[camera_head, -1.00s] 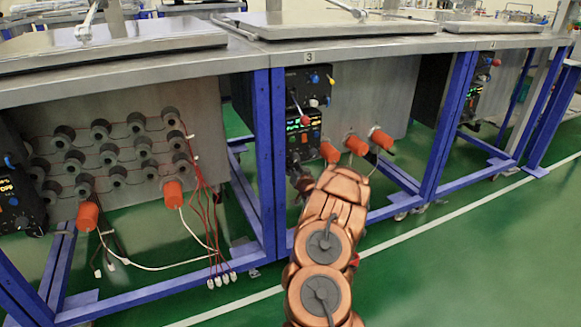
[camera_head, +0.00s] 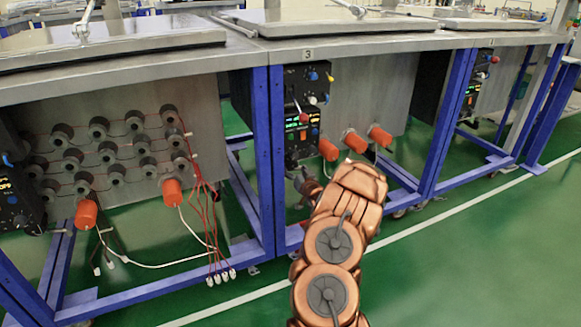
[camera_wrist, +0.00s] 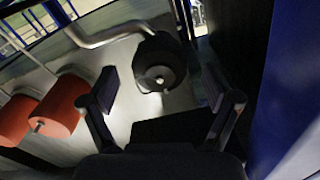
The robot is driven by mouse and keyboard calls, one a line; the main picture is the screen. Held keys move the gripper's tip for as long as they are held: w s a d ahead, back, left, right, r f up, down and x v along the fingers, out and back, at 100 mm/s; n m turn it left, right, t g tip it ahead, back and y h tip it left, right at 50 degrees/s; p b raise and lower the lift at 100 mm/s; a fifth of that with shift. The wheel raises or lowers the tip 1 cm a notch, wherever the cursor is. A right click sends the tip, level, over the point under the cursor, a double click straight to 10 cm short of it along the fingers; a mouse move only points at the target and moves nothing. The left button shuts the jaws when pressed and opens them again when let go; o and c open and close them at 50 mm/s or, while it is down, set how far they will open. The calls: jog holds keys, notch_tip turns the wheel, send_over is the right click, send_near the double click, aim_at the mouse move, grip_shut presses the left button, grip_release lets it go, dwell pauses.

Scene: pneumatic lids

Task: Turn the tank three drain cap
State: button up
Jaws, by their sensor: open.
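Tank three carries a "3" label (camera_head: 308,56) at its top edge in the head view. In the wrist view a dark round cap (camera_wrist: 160,55) with a pale centre sits on a metal pipe against the grey tank wall. It looks like the drain cap. My gripper (camera_wrist: 160,95) is open, with one finger on each side below the cap. The cap lies ahead, roughly centred between the fingers, and I see no contact. In the head view the cap cannot be made out, and my gripper is mostly hidden near the arm's end.
Orange cylinders (camera_head: 354,141) stick out from the tank front, close to my arm; they also show at left in the wrist view (camera_wrist: 68,105). A control panel (camera_head: 303,125) and a blue frame post (camera_head: 268,150) stand beside them. The green floor in front is open.

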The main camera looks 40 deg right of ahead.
jog(key=v, duration=0.8)
jog(key=shift+w+a, duration=0.1)
dwell(0.5)
